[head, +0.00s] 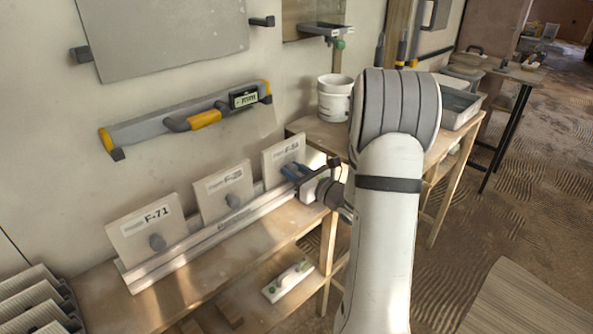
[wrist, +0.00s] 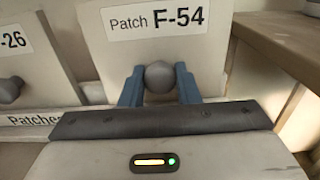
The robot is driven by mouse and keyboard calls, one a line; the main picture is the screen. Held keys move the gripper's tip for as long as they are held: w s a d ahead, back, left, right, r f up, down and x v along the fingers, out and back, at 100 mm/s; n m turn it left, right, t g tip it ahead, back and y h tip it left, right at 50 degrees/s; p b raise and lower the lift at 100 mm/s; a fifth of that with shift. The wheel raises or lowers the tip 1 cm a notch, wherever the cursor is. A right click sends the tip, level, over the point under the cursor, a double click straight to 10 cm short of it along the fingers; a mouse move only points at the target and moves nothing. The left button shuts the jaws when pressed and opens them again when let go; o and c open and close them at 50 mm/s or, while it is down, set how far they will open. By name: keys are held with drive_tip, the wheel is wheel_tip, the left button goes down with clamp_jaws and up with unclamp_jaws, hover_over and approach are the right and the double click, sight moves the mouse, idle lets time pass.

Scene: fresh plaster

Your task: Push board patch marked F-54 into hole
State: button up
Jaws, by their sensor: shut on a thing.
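The board patch marked F-54 (head: 281,153) stands upright at the right end of a pale rail on the wooden bench. It fills the top of the wrist view (wrist: 206,53), its label readable. My gripper (wrist: 159,82) has its two blue fingers shut on the patch's round grey knob (wrist: 159,75). In the head view my gripper (head: 292,173) reaches the patch from the right, hiding its lower right part. The patch still sits at the rail. I cannot make out the hole for it in either view.
Patch F-71 (head: 146,228) and another patch (head: 225,190), ending in 26, stand left of F-54 on the rail (head: 205,243). A spirit level (head: 185,118) hangs above. Ribbed grey pieces (head: 35,300) lie at lower left.

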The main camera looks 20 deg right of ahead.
sight(286, 152)
drive_tip(key=shift+r, duration=0.15)
drive_tip(key=shift+s+r+p, duration=0.1)
drive_tip(key=shift+r+p, duration=1.45)
drive_tip(key=shift+r, duration=0.6)
drive_tip(key=v, duration=0.6)
idle(0.7)
